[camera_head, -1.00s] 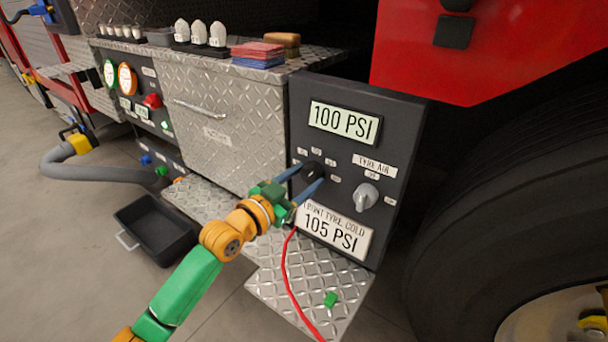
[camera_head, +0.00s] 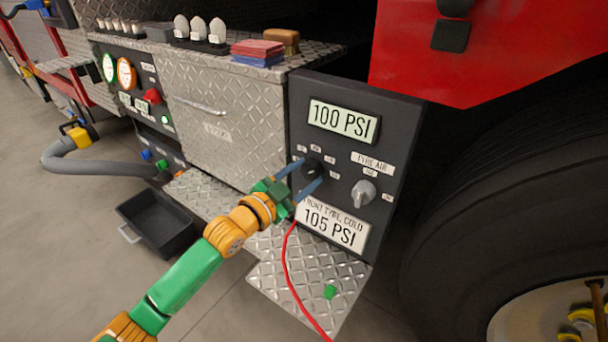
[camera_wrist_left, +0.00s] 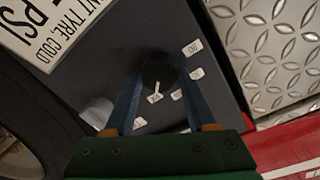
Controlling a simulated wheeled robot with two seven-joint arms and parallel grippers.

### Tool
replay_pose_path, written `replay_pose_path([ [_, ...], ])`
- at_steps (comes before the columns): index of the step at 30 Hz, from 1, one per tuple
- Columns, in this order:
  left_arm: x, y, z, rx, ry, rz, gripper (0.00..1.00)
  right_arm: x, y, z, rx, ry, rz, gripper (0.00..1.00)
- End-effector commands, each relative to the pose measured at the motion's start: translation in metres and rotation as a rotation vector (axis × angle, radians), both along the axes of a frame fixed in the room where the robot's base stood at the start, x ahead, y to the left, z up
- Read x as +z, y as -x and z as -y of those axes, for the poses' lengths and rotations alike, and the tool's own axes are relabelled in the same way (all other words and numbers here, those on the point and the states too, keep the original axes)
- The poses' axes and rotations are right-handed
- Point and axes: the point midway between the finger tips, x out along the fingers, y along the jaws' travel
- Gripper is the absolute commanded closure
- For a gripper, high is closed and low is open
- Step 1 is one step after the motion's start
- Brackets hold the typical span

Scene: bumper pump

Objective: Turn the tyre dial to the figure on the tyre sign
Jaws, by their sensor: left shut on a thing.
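The tyre dial (camera_head: 312,169) is a dark round knob on the black panel, with small white labels around it. My left gripper (camera_head: 314,171) is shut on it, one blue finger on each side. In the left wrist view the dial (camera_wrist_left: 158,70) sits between the fingertips; its label figures are too small to read surely. The display (camera_head: 343,121) above reads 100 PSI. The tyre sign (camera_head: 332,227) below reads FRONT TYRE, COLD, 105 PSI; my gripper lies close to its upper left corner. My right gripper is in neither view.
A grey knob (camera_head: 363,194) sits right of the dial under a TYRE AIR label. A red hose (camera_head: 286,270) hangs below my gripper over the tread-plate step (camera_head: 265,282). A large tyre (camera_head: 470,200) stands at right. A black tray (camera_head: 160,228) lies on the floor at left.

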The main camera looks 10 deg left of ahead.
Motion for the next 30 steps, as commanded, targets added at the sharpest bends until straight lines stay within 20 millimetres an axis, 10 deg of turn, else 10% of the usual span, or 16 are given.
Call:
replay_pose_path([
  [1,-0.001,0.000,0.000,-0.001,0.000,-0.003,0.99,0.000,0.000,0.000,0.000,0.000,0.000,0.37],
  [2,-0.001,0.000,0.000,-0.001,0.000,-0.003,0.41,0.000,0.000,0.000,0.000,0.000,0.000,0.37],
  [5,-0.001,0.000,0.000,-0.001,0.000,-0.002,0.14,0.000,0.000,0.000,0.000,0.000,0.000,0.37],
  [15,0.000,0.003,-0.002,0.000,0.000,-0.002,0.14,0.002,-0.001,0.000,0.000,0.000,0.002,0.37],
  [30,0.003,0.065,-0.030,-0.001,0.000,-0.003,0.14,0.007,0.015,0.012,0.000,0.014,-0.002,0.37],
])
